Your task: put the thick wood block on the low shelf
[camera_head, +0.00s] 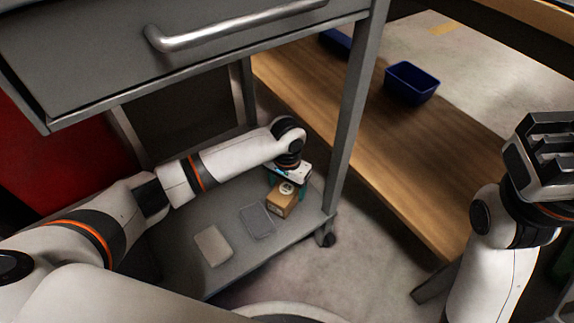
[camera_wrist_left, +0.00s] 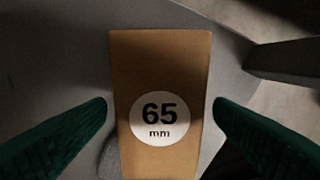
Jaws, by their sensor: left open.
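The thick wood block (camera_head: 281,205) is a tan block near the right end of the grey low shelf (camera_head: 228,200) of the cart. In the left wrist view the block (camera_wrist_left: 160,65) carries a white round label reading "65 mm". My left gripper (camera_head: 287,186) is over the block and open. In the left wrist view its two green fingers (camera_wrist_left: 160,104) are on either side of the block, with small gaps showing. The block appears to rest on the shelf; its underside is hidden. My right gripper (camera_head: 545,150) is raised at the right, away from the block; its jaw state is unclear.
A grey outlined rectangle (camera_head: 258,220) and a pale flat rectangle (camera_head: 213,246) are on the shelf left of the block. The cart's drawer (camera_head: 100,45) hangs above, and a post (camera_head: 354,110) stands to the right. A blue bin (camera_head: 411,84) sits on a wooden bench (camera_head: 375,160).

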